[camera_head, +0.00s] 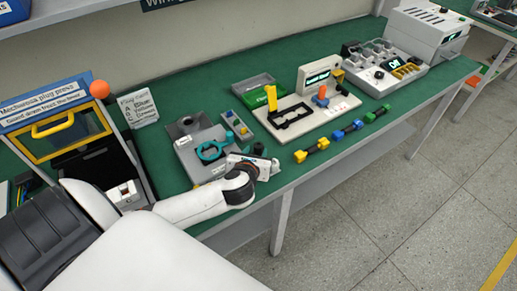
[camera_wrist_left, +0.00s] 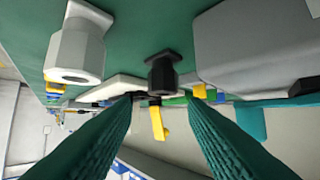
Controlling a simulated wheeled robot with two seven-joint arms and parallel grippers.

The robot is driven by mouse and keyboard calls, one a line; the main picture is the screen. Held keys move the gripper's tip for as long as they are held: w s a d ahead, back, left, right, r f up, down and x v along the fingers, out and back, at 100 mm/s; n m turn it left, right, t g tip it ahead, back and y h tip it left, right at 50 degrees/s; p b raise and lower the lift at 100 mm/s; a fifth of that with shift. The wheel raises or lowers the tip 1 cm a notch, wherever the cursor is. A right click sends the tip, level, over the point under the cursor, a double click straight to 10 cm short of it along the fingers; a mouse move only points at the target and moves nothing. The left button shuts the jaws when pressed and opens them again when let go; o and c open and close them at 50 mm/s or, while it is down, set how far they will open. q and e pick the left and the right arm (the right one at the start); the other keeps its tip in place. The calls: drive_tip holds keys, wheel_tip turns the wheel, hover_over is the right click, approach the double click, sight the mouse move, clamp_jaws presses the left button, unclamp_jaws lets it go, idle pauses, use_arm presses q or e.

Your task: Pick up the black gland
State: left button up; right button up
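The black gland (camera_wrist_left: 163,72) is a small dark hexagonal piece on a flared foot. It stands on the green mat in the left wrist view, beyond and between the fingertips. In the head view a small dark shape just past the wrist looks like the black gland (camera_head: 258,148). My left gripper (camera_wrist_left: 158,105) is open, its two teal ridged fingers apart with nothing between them. In the head view my left gripper (camera_head: 264,165) is low at the bench's front edge, its fingers hard to make out. My right gripper is not in view.
A light grey hexagonal gland (camera_wrist_left: 75,50) stands beside the black one. A grey fixture (camera_head: 195,158) with a teal ring (camera_head: 213,150) lies left of my gripper. A white plate (camera_head: 300,118) with a yellow lever (camera_head: 271,97) is behind. Coloured connectors (camera_head: 312,150) lie along the front edge.

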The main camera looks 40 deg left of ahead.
sight(258, 146)
use_arm(q)
drive_tip(key=x, duration=0.5)
drive_tip(key=shift+a+f, duration=0.2)
drive_tip(key=shift+s, duration=0.1)
